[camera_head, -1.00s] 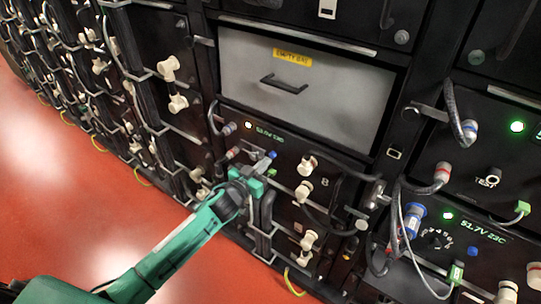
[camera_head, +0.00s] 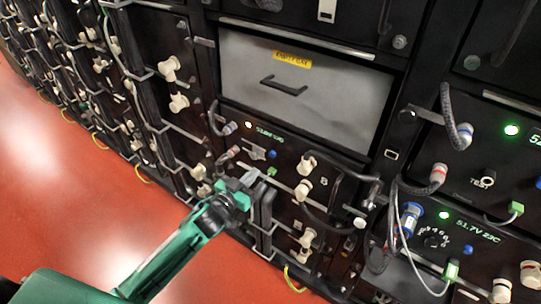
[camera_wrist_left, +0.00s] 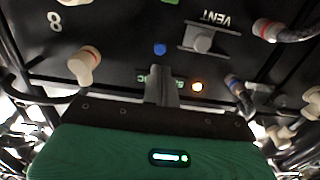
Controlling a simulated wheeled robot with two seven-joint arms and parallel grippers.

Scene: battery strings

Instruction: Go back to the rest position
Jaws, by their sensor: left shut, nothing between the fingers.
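My left gripper (camera_head: 249,179) is in the head view at the end of my green arm, in front of the lower battery module (camera_head: 285,170). Its fingers are shut with nothing between them. In the left wrist view the shut fingers (camera_wrist_left: 161,82) point at the module's black face. That face has a VENT lever (camera_wrist_left: 203,40), a blue button (camera_wrist_left: 159,48) and a lit orange lamp (camera_wrist_left: 197,86). I cannot tell the exact gap between fingertips and panel. My right gripper is not in view.
A grey drawer with a yellow label (camera_head: 292,60) is above the module. Cables and a red-banded plug (camera_head: 438,173) stick out on the right. Racks with cream connectors (camera_head: 170,66) line the left. Open red floor (camera_head: 70,200) lies at lower left.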

